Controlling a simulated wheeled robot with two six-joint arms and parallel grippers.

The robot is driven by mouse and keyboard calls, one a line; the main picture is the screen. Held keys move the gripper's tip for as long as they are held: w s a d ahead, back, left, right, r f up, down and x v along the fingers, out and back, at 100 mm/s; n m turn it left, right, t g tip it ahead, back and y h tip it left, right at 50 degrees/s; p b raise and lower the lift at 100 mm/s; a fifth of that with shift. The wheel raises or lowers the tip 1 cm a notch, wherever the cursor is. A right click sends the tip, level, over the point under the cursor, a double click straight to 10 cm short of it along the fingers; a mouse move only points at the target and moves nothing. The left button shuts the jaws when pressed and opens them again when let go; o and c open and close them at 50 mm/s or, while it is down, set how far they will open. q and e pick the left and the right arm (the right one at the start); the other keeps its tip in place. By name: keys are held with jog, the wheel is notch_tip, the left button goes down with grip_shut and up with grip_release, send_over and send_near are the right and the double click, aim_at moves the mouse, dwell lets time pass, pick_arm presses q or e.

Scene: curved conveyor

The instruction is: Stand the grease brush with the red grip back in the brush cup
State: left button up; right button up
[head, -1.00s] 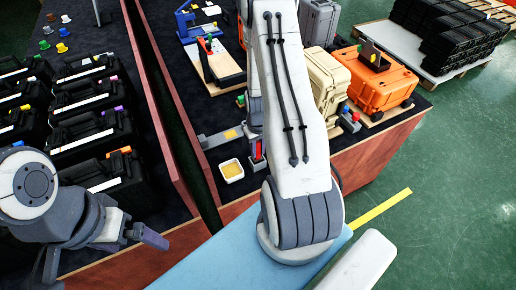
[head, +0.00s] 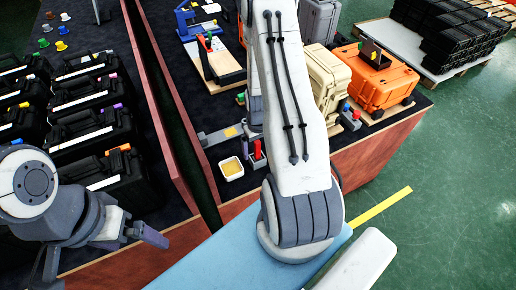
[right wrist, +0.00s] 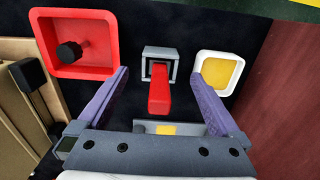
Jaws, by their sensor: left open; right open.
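The grease brush's red grip (right wrist: 159,92) stands up out of the grey square brush cup (right wrist: 162,54) in the right wrist view. The grip (head: 257,149) and cup (head: 258,164) also show in the head view, just left of my right arm. The bristles are hidden. My right gripper (right wrist: 160,74) is open and empty, its purple fingers on either side of the grip and apart from it. In the head view it is hidden behind my arm. My left gripper (head: 150,237) is at the lower left, away from the brush.
A white dish of yellow grease (right wrist: 219,72) stands right of the cup, and a red tray with a black knob (right wrist: 72,48) left of it. A grey bracket with a yellow patch (head: 231,133) lies behind. Black cases (head: 90,128) fill the left table.

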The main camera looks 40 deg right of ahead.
notch_tip(320, 180, up, 10)
jog(key=shift+r+b, duration=0.25)
jog(key=shift+b, duration=0.2)
notch_tip(320, 180, down, 10)
jog(key=shift+f+p, duration=0.25)
jog(key=shift+p, duration=0.25)
notch_tip(320, 180, up, 3)
jog(key=shift+f+p, duration=0.15)
jog(key=shift+p, duration=0.9)
jog(key=shift+r+p, duration=0.4)
jog(key=shift+r, duration=0.25)
